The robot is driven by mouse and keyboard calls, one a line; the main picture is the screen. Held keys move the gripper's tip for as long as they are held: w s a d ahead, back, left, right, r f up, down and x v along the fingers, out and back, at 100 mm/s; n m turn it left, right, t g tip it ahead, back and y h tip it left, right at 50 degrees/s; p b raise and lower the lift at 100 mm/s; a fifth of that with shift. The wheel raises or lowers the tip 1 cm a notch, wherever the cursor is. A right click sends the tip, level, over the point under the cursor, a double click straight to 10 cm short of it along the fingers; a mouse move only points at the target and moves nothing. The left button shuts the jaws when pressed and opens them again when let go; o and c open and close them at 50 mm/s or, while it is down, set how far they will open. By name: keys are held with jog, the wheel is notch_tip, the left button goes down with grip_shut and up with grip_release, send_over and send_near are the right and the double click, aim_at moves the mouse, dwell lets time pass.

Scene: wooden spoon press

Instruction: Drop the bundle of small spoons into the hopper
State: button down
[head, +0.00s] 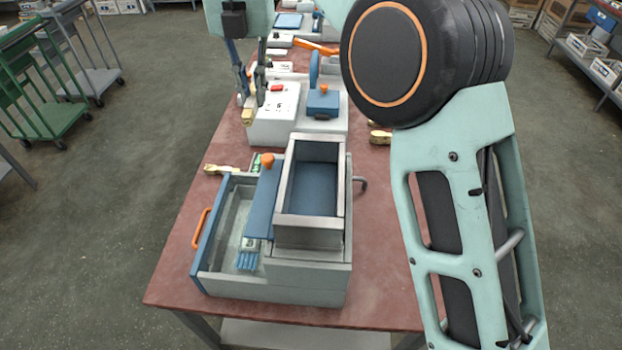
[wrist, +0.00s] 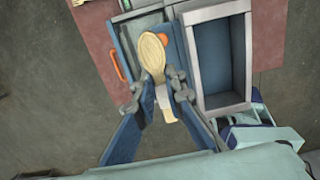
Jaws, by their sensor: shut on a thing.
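The bundle of small spoons (wrist: 152,53) is pale wood, with a rounded bowl end and a short handle end. My gripper (wrist: 161,92) is shut on it, with a fingertip on each side of the handle. In the head view my gripper (head: 251,98) hangs at the upper left, with a tan end of the bundle (head: 247,118) showing below the fingers. The hopper (head: 315,190) is an open-topped steel box with a blue inside, and it looks empty. In the wrist view the hopper (wrist: 222,60) is to the right of the bundle, apart from it.
A press body with an open drawer and orange handle (head: 201,229) stands under and left of the hopper. An orange knob (head: 267,160) rises beside the hopper. Wooden pieces (head: 220,169) and a white machine (head: 290,128) are farther back on the red table (head: 185,270).

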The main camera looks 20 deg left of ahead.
jog(key=d+f, duration=0.4)
jog(key=s+d+f+b, duration=0.1)
jog(key=d+f, duration=0.3)
jog(key=d, duration=0.1)
jog(key=s+d+f, duration=0.1)
jog(key=d+f, duration=0.3)
jog(key=shift+s+d+b, duration=0.2)
jog(key=shift+s+b, duration=0.05)
jog(key=shift+b, duration=0.05)
jog(key=shift+a+f, duration=0.1)
jog(key=shift+f, duration=0.25)
jog(key=shift+f, duration=0.1)
jog(key=shift+f+b, duration=0.3)
jog(key=shift+f, duration=0.2)
jog(key=c, duration=2)
grip_release()
jog(key=shift+r, duration=0.15)
